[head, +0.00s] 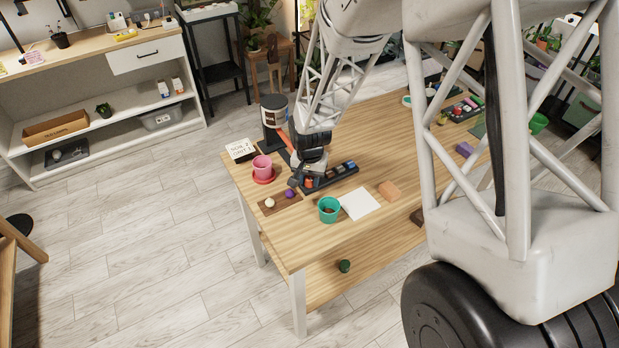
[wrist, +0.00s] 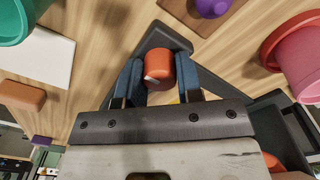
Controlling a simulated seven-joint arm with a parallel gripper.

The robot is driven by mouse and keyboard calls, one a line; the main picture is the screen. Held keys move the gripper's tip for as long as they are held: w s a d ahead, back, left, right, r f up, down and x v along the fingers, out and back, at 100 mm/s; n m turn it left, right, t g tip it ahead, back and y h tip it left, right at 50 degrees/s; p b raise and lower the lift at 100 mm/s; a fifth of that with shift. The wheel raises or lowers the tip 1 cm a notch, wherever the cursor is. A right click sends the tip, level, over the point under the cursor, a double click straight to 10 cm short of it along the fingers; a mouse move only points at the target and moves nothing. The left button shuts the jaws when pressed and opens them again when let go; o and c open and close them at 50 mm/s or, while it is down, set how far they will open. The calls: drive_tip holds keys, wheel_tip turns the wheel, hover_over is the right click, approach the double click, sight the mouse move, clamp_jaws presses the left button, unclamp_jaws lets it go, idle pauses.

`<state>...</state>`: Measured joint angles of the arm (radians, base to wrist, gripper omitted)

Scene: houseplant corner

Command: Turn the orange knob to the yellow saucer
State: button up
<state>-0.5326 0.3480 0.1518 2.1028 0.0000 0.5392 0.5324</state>
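The orange knob (wrist: 160,68) with a white mark on its near side sits between the two blue fingers of my gripper (wrist: 160,78) in the wrist view. No clear gap shows between the fingers and the knob's sides. A dark base (wrist: 158,38) with a pointed end lies around and under the knob. In the head view my gripper (head: 301,178) is low over the table by the black tray, and the knob is too small to make out.
A pink pot (head: 262,165) on a red saucer (head: 264,179) stands left of my gripper. A purple ball (head: 290,193) and a white ball (head: 270,202) lie on a brown strip. A teal pot (head: 328,211), white sheet (head: 360,204) and orange block (head: 388,190) lie nearer the front edge.

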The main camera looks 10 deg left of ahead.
drive_tip(key=shift+c, duration=1)
drive_tip(key=shift+n, duration=0.4)
drive_tip(key=n, duration=0.9)
drive_tip(key=o, duration=0.9)
drive_tip(key=shift+o, duration=0.2)
drive_tip(key=shift+r, duration=0.1)
